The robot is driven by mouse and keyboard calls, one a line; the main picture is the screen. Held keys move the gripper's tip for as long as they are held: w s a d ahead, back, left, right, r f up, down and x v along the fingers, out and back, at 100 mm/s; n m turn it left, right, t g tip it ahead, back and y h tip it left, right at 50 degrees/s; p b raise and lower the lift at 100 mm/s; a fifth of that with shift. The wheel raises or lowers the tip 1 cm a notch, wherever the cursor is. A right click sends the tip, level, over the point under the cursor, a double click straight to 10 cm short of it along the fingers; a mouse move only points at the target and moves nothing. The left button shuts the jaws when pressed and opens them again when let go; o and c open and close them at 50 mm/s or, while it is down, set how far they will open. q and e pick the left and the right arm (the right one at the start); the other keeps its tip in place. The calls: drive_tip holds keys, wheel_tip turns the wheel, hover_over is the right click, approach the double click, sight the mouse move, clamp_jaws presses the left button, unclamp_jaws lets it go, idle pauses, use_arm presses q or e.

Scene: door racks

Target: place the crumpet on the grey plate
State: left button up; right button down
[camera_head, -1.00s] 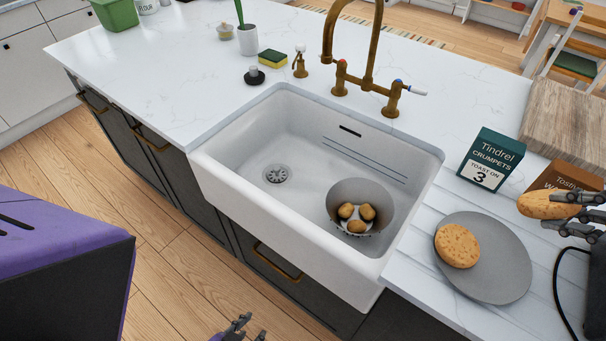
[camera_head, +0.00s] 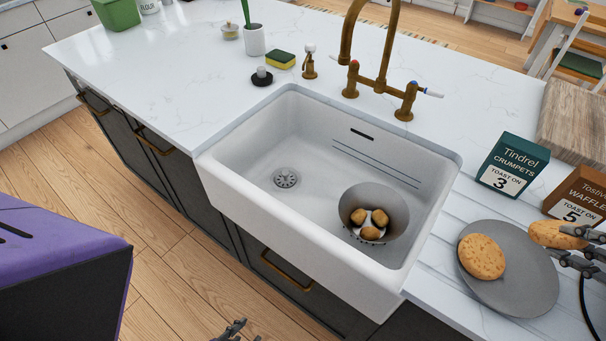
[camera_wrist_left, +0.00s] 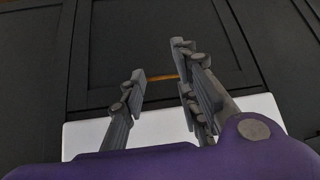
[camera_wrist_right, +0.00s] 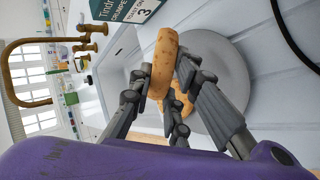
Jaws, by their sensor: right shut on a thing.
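The grey plate (camera_head: 520,288) lies on the counter right of the sink. One round golden crumpet (camera_head: 482,257) lies on the left part of the plate. My right gripper (camera_head: 580,246) is shut on a second crumpet (camera_head: 553,235), which overlaps the plate's upper right edge in the head view. In the right wrist view the held crumpet (camera_wrist_right: 163,62) is edge-on between the fingers, with the plate (camera_wrist_right: 228,75) behind it and the other crumpet (camera_wrist_right: 182,104) partly hidden by the fingers. My left gripper (camera_wrist_left: 160,62) is open and empty, in front of dark cabinet fronts.
A green crumpet box (camera_head: 512,165) and a brown waffle box (camera_head: 580,195) stand behind the plate. The white sink (camera_head: 300,165) holds a grey bowl (camera_head: 400,205) with several brown pieces. A brass tap (camera_head: 378,85) stands behind it. A wooden board (camera_head: 575,120) lies at the right.

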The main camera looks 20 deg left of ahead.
wheel_tip(320, 180, down, 4)
drive_tip(key=shift+r+b, duration=0.1)
drive_tip(key=shift+b, duration=0.35)
drive_tip(key=shift+f, duration=0.75)
use_arm(q)
drive_tip(key=shift+a+f, duration=0.2)
drive_tip(key=shift+f, duration=0.35)
use_arm(e)
drive_tip(key=c, duration=1.8)
unclamp_jaws()
